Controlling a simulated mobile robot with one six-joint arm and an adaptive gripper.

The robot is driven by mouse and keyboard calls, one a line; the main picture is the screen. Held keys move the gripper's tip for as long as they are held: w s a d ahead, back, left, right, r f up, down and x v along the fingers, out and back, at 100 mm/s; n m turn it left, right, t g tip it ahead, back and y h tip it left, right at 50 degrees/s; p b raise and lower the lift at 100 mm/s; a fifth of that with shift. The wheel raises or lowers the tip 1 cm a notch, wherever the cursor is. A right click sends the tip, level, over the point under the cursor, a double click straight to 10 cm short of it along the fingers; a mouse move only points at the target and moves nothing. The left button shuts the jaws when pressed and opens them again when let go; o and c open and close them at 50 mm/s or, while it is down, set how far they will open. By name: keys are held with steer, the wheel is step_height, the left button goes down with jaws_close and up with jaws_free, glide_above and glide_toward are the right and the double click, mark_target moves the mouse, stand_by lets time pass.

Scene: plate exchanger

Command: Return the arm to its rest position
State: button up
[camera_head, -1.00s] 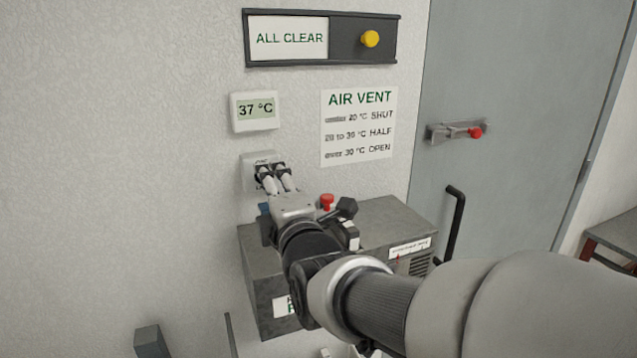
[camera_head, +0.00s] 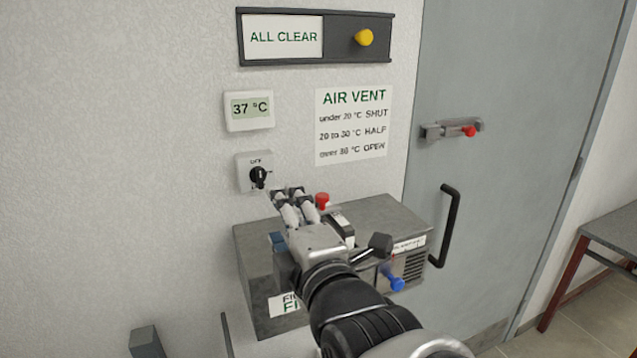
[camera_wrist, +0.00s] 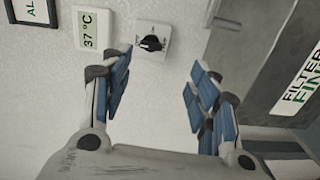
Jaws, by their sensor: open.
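My gripper (camera_head: 288,194) is in front of the wall, over the near left part of the grey metal box, in the head view. It is open and empty; in the wrist view its blue-padded fingers (camera_wrist: 160,90) stand wide apart. A rotary switch with a black knob (camera_head: 259,177) is on the wall just beyond and left of the fingertips, apart from them. The switch also shows between the fingers in the wrist view (camera_wrist: 151,43). My arm reaches in from the lower right of the head view.
The grey box (camera_head: 375,215) has a red knob (camera_head: 322,200) on top and a blue-handled lever (camera_head: 394,282) in front. A thermometer (camera_head: 249,109) reads 37 °C. A slider panel (camera_head: 340,60) shows ALL CLEAR. A door with a black handle (camera_head: 449,225) stands right; a table (camera_head: 612,235) is beyond.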

steer(key=s+d+f+m+g+h, duration=0.4)
steer(key=s+d+f+m+g, duration=0.15)
steer(key=d+f+m, duration=0.55)
steer(key=s+d+f+m+g+h, duration=0.1)
steer(key=s+d+f+m+g, duration=0.1)
steer(key=s+d+m, duration=0.3)
steer(key=s+d+f+m+g+h, duration=0.2)
steer(key=s+d+f+m+g, duration=0.1)
steer(key=s, duration=0.8)
steer(key=d+f+m, duration=0.1)
steer(key=d+m, duration=0.1)
steer(key=m, duration=0.1)
steer(key=shift+d+g, duration=0.15)
steer(key=shift+g, duration=0.2)
steer(key=shift+c, duration=0.4)
